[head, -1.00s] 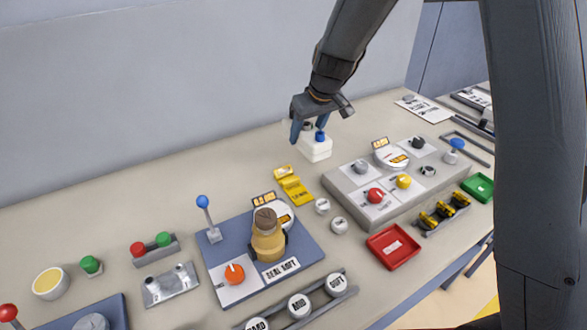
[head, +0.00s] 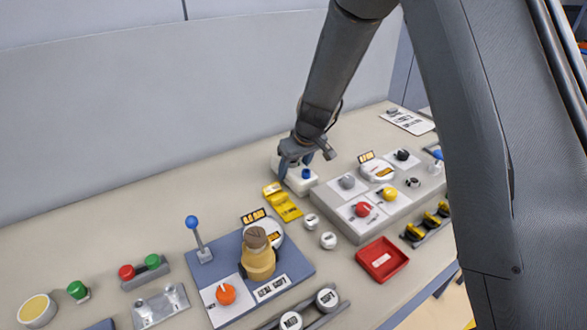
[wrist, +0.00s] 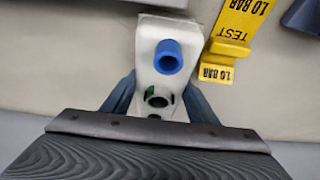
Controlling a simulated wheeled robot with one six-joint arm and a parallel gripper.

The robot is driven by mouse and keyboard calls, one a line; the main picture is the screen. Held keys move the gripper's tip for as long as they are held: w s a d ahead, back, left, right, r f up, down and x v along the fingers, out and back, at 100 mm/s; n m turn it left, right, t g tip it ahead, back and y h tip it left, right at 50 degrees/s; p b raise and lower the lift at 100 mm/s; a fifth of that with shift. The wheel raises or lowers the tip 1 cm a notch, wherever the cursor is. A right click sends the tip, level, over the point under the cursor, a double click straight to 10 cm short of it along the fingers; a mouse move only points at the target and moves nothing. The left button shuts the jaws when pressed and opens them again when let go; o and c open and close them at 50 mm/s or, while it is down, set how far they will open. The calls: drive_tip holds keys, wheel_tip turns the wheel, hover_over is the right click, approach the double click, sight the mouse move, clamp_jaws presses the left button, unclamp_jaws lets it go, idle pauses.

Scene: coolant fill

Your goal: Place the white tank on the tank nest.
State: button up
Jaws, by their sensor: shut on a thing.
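The white tank (head: 299,181) with a blue cap is at the back of the bench, left of the grey control block. My gripper (head: 297,160) is shut on it from above. In the wrist view the white tank (wrist: 150,35) shows its blue cap and a dark round opening, with the fingers of my gripper (wrist: 160,100) on both sides. The tank is at or near the bench top; I cannot tell whether it touches. I cannot make out the tank nest; it may be hidden by the tank.
A yellow test piece (head: 282,200) marked 1.0 BAR stands close by the tank; it also shows in the wrist view (wrist: 232,35). The grey control block (head: 345,220) with knobs is to the right. A red tray (head: 383,272) and a brown-topped bottle (head: 258,262) are in front.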

drive_tip(key=o, duration=1.3)
drive_tip(key=shift+r, duration=0.1)
